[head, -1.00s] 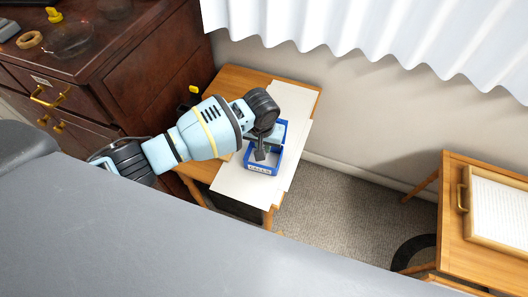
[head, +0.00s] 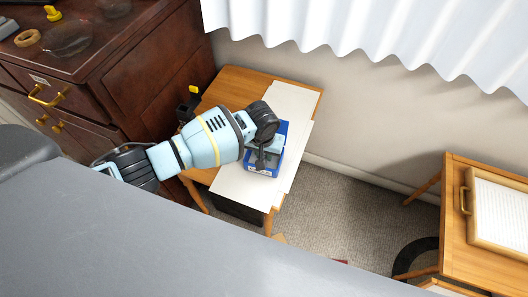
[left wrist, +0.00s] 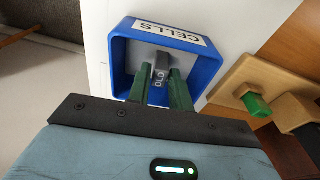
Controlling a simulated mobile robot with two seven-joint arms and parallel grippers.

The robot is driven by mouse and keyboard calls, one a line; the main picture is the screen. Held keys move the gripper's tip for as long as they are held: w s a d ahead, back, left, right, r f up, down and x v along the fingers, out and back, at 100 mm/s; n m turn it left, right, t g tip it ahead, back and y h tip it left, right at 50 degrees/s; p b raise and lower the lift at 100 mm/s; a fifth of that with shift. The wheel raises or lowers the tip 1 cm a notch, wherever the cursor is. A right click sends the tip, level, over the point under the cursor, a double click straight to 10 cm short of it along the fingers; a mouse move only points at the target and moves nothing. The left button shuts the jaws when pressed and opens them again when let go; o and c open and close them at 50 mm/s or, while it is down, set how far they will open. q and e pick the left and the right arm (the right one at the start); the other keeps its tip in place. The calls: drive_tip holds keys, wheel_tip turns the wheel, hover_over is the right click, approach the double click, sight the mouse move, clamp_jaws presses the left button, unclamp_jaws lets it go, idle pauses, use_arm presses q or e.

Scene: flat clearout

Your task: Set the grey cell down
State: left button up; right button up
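The blue open box (head: 281,133) marked CELLS stands on white sheets on the small wooden table. In the left wrist view the same box (left wrist: 212,62) is seen from above. My left gripper (left wrist: 160,82) has its green fingers inside the box. They close on both sides of the grey cell (left wrist: 160,70), which has OLD written on it. The cell's lower end is hidden, so I cannot tell whether it touches the box floor. In the head view my left gripper (head: 262,158) covers much of the box. My right gripper is not in view.
A wooden block with a green peg (left wrist: 255,105) lies beside the box. White sheets (head: 240,187) cover much of the wooden table (head: 232,82). A dark cabinet (head: 150,70) stands to the left, and another wooden table (head: 455,240) to the right.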

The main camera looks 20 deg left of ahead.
use_arm(q)
drive_tip(key=shift+o, duration=1.4)
drive_tip(key=shift+r, duration=0.1)
